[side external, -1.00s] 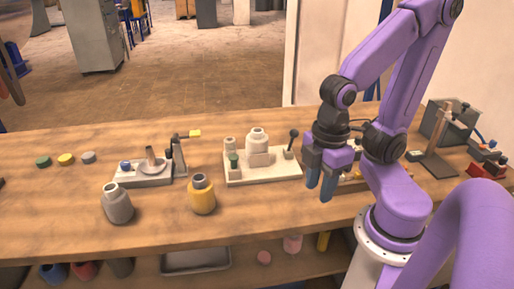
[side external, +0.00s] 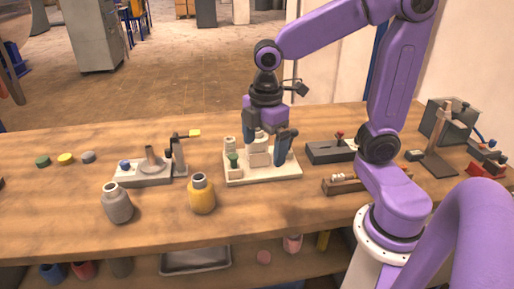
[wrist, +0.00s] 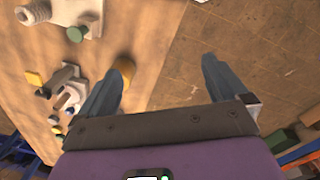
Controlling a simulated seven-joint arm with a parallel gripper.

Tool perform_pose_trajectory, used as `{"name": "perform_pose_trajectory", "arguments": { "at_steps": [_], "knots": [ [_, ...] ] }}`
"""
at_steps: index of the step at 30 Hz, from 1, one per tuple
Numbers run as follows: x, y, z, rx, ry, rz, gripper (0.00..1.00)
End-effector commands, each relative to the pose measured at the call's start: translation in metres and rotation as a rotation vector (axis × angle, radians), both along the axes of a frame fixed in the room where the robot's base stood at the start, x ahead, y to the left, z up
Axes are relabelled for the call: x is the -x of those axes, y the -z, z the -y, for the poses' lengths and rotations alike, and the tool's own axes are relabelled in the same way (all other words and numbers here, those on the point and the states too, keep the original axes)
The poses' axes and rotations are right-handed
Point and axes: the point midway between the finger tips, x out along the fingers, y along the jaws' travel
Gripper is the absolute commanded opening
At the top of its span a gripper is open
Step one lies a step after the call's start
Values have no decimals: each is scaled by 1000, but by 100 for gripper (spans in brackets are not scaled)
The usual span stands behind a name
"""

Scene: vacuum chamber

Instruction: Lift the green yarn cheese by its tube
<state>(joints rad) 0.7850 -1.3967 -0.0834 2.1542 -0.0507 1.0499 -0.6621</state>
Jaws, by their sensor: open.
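No large green cheese with a tube shows plainly. A small green cylinder (side external: 233,160) stands on the cream fixture (side external: 235,181), and it also shows in the wrist view (wrist: 76,34). A green disc (side external: 43,161) lies at the far left of the bench. A yellow cheese-like body with a grey tube top (side external: 201,197) and a grey one (side external: 117,205) stand upright left of the fixture. My gripper (side external: 268,146) is open and overlaps the cream fixture in the side view. In the wrist view my gripper (wrist: 160,70) has nothing between its fingers.
A grey fixture with a yellow tab (side external: 150,172) stands behind the yellow and grey bodies. A dark box (side external: 330,152) and a wooden block (side external: 343,184) sit right of the cream fixture. A metal tray (side external: 195,261) is on the lower shelf. The front bench edge is mostly clear.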

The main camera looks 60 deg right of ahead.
Motion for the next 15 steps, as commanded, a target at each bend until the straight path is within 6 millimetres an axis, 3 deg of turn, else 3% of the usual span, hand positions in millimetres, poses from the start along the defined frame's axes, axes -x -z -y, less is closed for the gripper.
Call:
{"name": "perform_pose_trajectory", "arguments": {
  "at_steps": [1, 6, 15],
  "knots": [
    [-18, -3, 7, 8, -11, 1, 100],
    [-69, -14, 41, 38, -83, -5, 100],
    [-136, -27, 127, 85, -203, -37, 100]
  ]
}}
